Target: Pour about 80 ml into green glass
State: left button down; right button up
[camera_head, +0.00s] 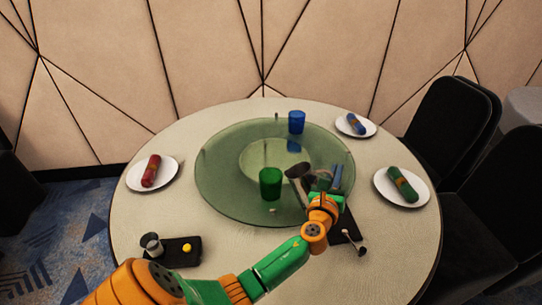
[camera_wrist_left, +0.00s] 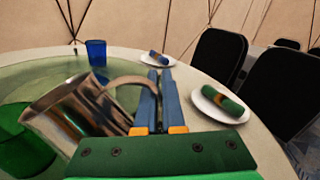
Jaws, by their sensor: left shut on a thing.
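The green glass (camera_head: 270,183) stands upright on the green glass turntable (camera_head: 225,190), left of my left gripper (camera_head: 333,180). My left gripper is shut on the handle of a shiny metal pitcher (camera_head: 297,172). In the left wrist view, the pitcher (camera_wrist_left: 70,108) is tilted with its mouth to the left, towards the green glass (camera_wrist_left: 25,150), which is partly cut off. The fingers (camera_wrist_left: 160,85) pinch the end of the curved handle. I see no stream of liquid, and the level inside the glass cannot be told. My right gripper is out of view.
A blue glass (camera_head: 296,122) stands at the turntable's back. Plates with rolled red (camera_head: 151,170), blue (camera_head: 355,124) and green (camera_head: 402,184) napkins lie around the table. A black tray (camera_head: 180,251) holds a small metal cup (camera_head: 151,244) and a yellow item. Black chairs (camera_head: 455,130) stand right.

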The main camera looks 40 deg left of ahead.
pick_arm(q)
jog(key=a+r+n, duration=0.1)
jog(key=a+r+n+p, duration=0.1)
jog(key=shift+s+r, duration=0.35)
jog(key=shift+s, duration=0.05)
jog(key=r+n, duration=0.1)
jog(key=a+n+p, duration=0.1)
jog(key=r+p, duration=0.1)
jog(key=shift+s+a+r+n, duration=0.15)
jog(key=shift+s+r+n, duration=0.15)
jog(key=shift+n, duration=0.1)
jog(key=shift+s+a+r+n+p, duration=0.15)
jog(key=shift+a+r+n+p, duration=0.55)
jog(key=shift+r+n, duration=0.25)
jog(key=shift+s+a+r+n+p, duration=0.15)
jog(key=shift+a+r+n+p, duration=0.15)
jog(key=shift+n, duration=0.25)
jog(key=shift+s+a+r+n+p, duration=0.15)
jog(key=shift+a+r+n+p, duration=0.2)
jog(key=shift+a+n, duration=0.1)
jog(key=shift+s+a+r+n+p, duration=0.25)
jog(key=shift+a+n+p, duration=0.15)
jog(key=shift+a, duration=0.2)
jog(key=shift+s+a+r+n+p, duration=0.2)
jog(key=shift+a+n+p, duration=0.15)
jog(key=shift+a, duration=0.2)
jog(key=shift+r, duration=0.1)
